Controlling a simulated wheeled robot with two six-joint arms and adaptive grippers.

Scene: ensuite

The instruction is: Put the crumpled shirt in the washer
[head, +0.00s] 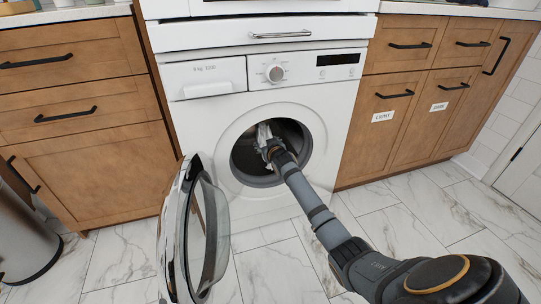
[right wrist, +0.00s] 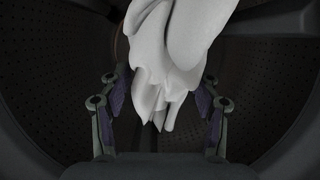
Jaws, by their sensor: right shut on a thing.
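The white washer (head: 215,125) stands between wooden cabinets with its round door (head: 208,235) swung open to the left. My right gripper (head: 272,150) reaches into the drum opening (head: 290,165). It is shut on the crumpled shirt (head: 264,134), a white bunched cloth at the upper left of the opening. In the right wrist view the shirt (right wrist: 170,50) hangs between the fingers of the gripper (right wrist: 160,105), with the dark perforated drum wall (right wrist: 60,75) around it. The shirt's far side is hidden. My left gripper is not in view.
The open glass door juts out over the floor, left of my right arm. Cabinets labelled LIGHT (head: 372,135) and DARK (head: 430,120) stand at right. A metal bin (head: 25,230) stands at far left. The marble floor (head: 400,215) is clear at right.

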